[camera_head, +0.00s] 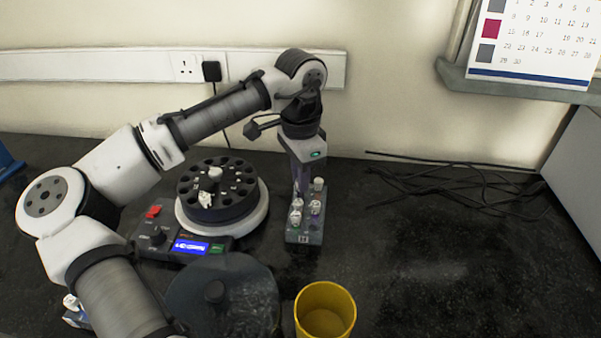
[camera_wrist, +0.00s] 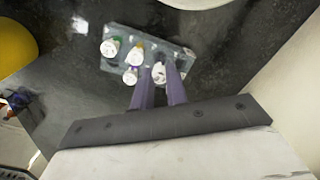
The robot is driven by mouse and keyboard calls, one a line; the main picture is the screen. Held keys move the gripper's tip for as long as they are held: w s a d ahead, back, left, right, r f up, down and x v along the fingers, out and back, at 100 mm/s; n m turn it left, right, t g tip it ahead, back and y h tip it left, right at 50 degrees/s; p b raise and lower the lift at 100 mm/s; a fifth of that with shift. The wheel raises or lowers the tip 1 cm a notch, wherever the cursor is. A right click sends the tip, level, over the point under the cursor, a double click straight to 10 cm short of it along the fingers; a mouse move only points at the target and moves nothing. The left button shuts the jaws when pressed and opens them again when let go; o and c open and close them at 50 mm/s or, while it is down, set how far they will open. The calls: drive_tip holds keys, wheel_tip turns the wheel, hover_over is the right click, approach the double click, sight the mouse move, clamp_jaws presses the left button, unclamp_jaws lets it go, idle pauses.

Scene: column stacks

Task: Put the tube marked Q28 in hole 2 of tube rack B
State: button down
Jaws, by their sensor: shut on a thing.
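My gripper (camera_head: 298,184) points down over the back part of a grey tube rack (camera_head: 304,236), right of the centrifuge. In the wrist view my gripper (camera_wrist: 159,77) is shut on a white-capped tube (camera_wrist: 159,71) at the right part of the rack (camera_wrist: 181,52). I cannot tell how deep this tube sits in its hole. Other capped tubes stand in the rack: one with a green edge (camera_wrist: 110,47), one with a yellow edge (camera_wrist: 135,56) and one with a purple edge (camera_wrist: 130,75). The tube marks and the rack's letter are too small to read.
The centrifuge (camera_head: 262,208) with its open dark rotor stands left of the rack. Its round dark lid (camera_head: 245,300) lies in front. A yellow cup (camera_head: 326,290) stands at the front. Something with white caps (camera_head: 71,302) is partly hidden by my arm. Cables lie at the back right.

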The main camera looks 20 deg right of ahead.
drive_tip(key=shift+f, duration=0.2)
drive_tip(key=shift+f+b, duration=0.3)
drive_tip(key=shift+f, duration=0.5)
drive_tip(key=shift+f, duration=0.15)
drive_tip(key=c, duration=1)
unclamp_jaws()
drive_tip(key=shift+r+p, duration=2.95)
drive_tip(key=shift+r, duration=0.1)
